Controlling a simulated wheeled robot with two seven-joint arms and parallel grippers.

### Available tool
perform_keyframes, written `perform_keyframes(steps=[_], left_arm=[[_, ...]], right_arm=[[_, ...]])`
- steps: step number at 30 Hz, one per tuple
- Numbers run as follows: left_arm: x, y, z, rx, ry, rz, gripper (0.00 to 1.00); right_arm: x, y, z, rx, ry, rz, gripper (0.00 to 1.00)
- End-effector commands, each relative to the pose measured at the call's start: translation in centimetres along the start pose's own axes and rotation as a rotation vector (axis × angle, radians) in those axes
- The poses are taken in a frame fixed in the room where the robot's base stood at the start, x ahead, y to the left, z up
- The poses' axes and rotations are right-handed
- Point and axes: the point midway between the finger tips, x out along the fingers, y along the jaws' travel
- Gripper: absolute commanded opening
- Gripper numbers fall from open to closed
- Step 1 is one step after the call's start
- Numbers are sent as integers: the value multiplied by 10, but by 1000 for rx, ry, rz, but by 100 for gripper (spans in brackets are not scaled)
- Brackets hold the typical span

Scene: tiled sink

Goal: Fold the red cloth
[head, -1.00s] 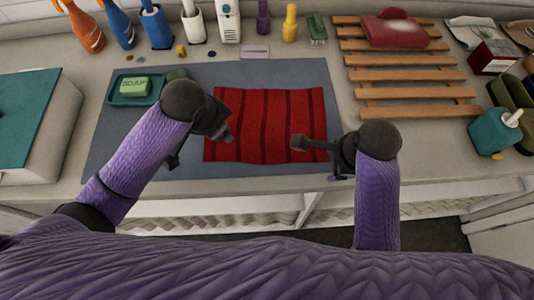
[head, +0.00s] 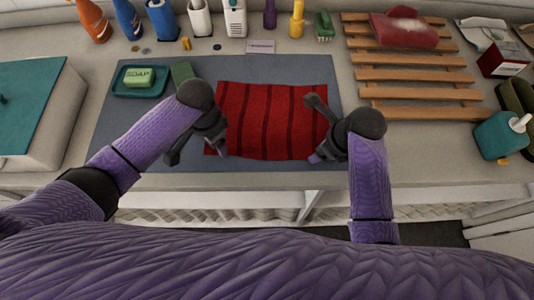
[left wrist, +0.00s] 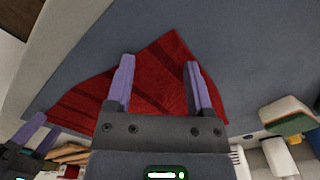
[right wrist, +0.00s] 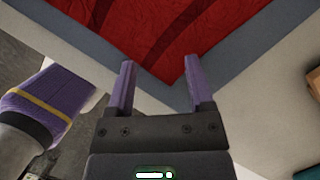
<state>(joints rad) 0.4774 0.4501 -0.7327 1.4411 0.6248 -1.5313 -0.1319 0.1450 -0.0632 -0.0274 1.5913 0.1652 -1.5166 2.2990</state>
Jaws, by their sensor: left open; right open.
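The red cloth (head: 268,118) with darker stripes lies spread flat on the grey mat (head: 130,142). My left gripper (head: 196,158) is open at the cloth's near left corner. In the left wrist view, a corner of the red cloth (left wrist: 160,75) lies between and beyond the open fingers (left wrist: 158,80). My right gripper (head: 313,130) is open at the cloth's right edge, toward the near right corner. In the right wrist view, the cloth's corner (right wrist: 160,35) lies just ahead of the open fingers (right wrist: 158,88). Neither gripper holds anything.
A green soap bar (head: 139,77) sits in a teal dish (head: 120,90) on the mat's far left, beside a green sponge (head: 181,72). A wooden rack (head: 420,92) stands at right. Several bottles line the back. A teal dispenser (head: 498,138) stands at far right.

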Motion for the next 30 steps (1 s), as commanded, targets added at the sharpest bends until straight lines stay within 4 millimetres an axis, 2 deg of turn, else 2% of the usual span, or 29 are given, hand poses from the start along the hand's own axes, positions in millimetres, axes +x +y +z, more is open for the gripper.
perform_keyframes(steps=[6,24,30], left_arm=[[4,0,0,0,-1,1,65],[4,1,1,0,-4,2,2],[5,1,1,-1,-4,2,0]], right_arm=[[4,0,-1,0,1,1,66],[4,1,-2,0,2,2,2],[4,0,-2,0,2,2,0]])
